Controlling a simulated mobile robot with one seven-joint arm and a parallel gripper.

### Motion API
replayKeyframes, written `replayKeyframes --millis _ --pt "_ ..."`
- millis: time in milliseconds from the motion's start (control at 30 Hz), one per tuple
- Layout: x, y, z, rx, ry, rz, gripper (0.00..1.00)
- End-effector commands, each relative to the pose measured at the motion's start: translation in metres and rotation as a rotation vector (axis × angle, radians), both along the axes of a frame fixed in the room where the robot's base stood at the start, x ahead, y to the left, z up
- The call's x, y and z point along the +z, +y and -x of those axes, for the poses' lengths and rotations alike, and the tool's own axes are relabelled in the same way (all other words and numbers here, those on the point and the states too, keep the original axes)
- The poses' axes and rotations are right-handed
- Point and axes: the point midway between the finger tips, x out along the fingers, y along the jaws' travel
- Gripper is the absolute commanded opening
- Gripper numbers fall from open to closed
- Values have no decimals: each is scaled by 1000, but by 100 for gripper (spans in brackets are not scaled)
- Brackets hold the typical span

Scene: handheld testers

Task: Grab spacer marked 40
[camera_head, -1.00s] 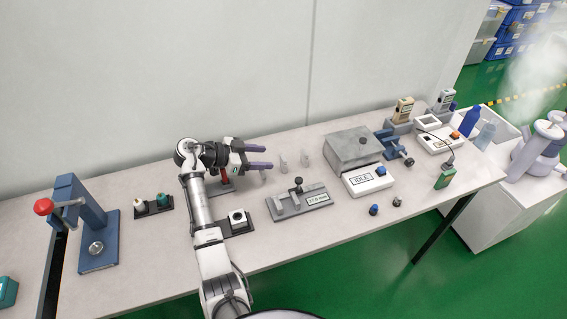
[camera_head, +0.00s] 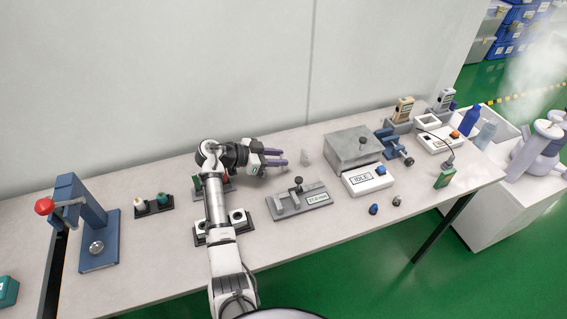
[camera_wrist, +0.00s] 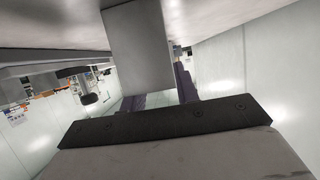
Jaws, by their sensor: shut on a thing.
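My gripper (camera_head: 279,157) reaches right, low over the back of the table, with its two purple fingers closed on a pale spacer. In the wrist view the spacer (camera_wrist: 140,45) shows as a large, plain grey-white block by the purple fingers. I can read no number on it. Another pale spacer (camera_head: 305,158) stands upright just right of the fingertips, apart from them. Its marking is too small to read. Whether the held spacer touches the table is not clear.
A grey gauge fixture (camera_head: 300,200) with a label stands in front of the gripper. A grey box (camera_head: 352,148) and a tester marked IDLE (camera_head: 368,180) stand to the right. A blue press (camera_head: 90,225) is at the left. Bare table lies around the standing spacer.

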Motion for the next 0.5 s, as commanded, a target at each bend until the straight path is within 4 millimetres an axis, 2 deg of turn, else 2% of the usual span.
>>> replayKeyframes --millis 333,500 --pt "4 0 0 0 -3 0 7" --pt "29 0 -1 0 -8 -2 7"
